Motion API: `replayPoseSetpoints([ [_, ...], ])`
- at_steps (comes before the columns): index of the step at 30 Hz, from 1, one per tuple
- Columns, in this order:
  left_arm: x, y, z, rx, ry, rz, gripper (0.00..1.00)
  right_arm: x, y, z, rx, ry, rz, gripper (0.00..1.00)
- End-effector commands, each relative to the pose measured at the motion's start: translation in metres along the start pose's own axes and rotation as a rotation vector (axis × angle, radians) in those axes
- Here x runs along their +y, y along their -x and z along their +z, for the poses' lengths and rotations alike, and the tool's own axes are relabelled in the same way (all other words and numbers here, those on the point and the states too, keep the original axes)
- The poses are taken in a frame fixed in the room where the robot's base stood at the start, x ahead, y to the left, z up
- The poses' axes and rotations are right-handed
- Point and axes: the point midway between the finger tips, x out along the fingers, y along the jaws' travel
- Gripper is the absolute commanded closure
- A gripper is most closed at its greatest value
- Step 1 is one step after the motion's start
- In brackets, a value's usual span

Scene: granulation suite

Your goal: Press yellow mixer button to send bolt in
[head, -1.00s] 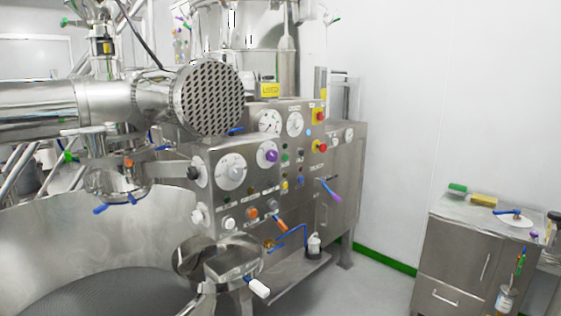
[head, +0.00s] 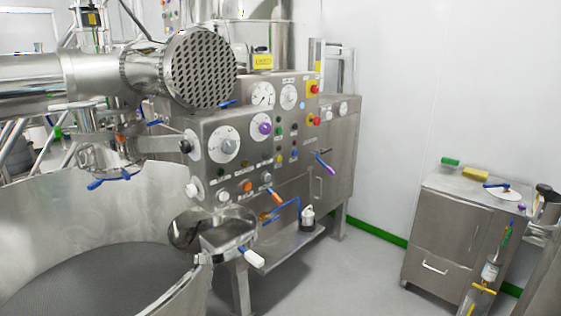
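The steel control panel (head: 238,140) of the mixer faces me near the middle of the head view. A small yellow button (head: 279,159) sits in its column of small buttons, below a green one (head: 280,132) and left of a blue one (head: 294,153). The labels are too small to read. Neither of my grippers shows, and nothing visible touches the yellow button. I cannot make out a bolt.
A perforated round end on a steel pipe (head: 202,68) juts out above the panel. A large steel bowl (head: 100,210) and a small steel hopper (head: 228,232) stand in front. A steel cabinet (head: 455,235) is at right. Floor (head: 345,275) between is clear.

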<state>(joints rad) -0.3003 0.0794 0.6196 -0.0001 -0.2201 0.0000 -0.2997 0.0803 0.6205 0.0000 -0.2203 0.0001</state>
Motion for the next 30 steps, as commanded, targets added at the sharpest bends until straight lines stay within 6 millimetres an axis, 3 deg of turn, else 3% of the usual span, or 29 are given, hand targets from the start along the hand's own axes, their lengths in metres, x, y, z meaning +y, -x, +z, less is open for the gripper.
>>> replayPoseSetpoints([
  [1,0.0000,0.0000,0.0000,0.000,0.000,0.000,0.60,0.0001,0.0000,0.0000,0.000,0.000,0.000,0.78],
  [6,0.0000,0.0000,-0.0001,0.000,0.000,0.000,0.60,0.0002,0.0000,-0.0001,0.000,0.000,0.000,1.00],
  [30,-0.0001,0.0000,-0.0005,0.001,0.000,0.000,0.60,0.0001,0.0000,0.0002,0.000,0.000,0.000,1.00],
])
